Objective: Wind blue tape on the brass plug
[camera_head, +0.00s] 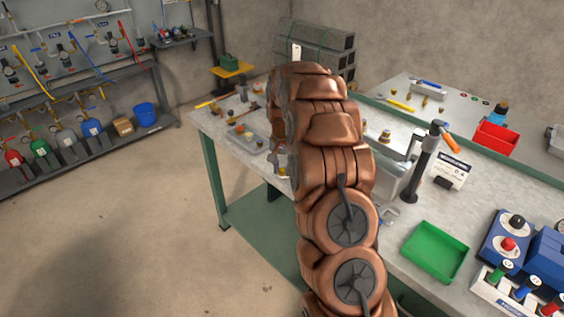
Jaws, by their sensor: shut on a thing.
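My copper-coloured arm rises through the middle of the view and hides part of the bench. My gripper (281,163) is the grey part at the arm's left side, low over the bench's left edge, and is mostly hidden by the arm. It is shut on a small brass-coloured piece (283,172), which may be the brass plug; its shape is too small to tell. I cannot make out a roll of blue tape for sure. A small blue item (501,110) stands at the back right, too small to name.
The grey bench (390,232) bears a post with an orange handle (428,160), a green tray (435,252), a red tray (496,138) and blue control boxes (508,240). Small parts lie on its left end. Wall shelves with valves and a blue bucket (145,114) stand left. The left floor is clear.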

